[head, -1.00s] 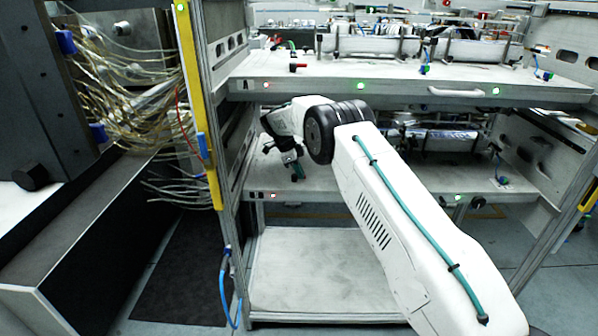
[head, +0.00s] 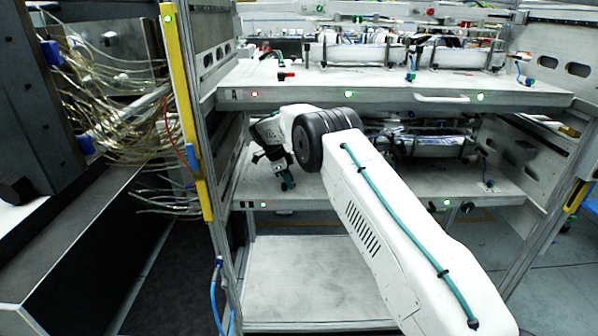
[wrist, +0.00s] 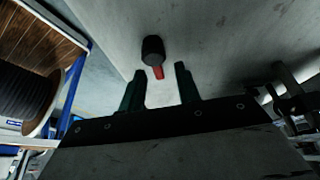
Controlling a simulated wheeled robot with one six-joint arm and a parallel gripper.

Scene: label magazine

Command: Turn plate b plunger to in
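Plate b is the lower shelf plate (head: 330,193), with a red light and a green light on its front edge. My gripper (head: 288,184) is over its left part, fingers pointing down, below the upper plate. In the wrist view, a black knob with a red tip (wrist: 153,50) stands on the pale plate surface, apparently the plunger. My gripper's two dark green fingers (wrist: 160,69) are spread, with the red tip in line with the gap between them. I cannot tell whether they touch it. In the head view the knob is hidden behind my gripper.
The upper plate (head: 400,97), marked A, hangs close above my arm and bears a red-handled plunger (head: 285,76). Metal rollers (head: 430,146) stand at the back of the lower plate. A yellow-edged post (head: 186,110) and cables (head: 110,110) are at the left.

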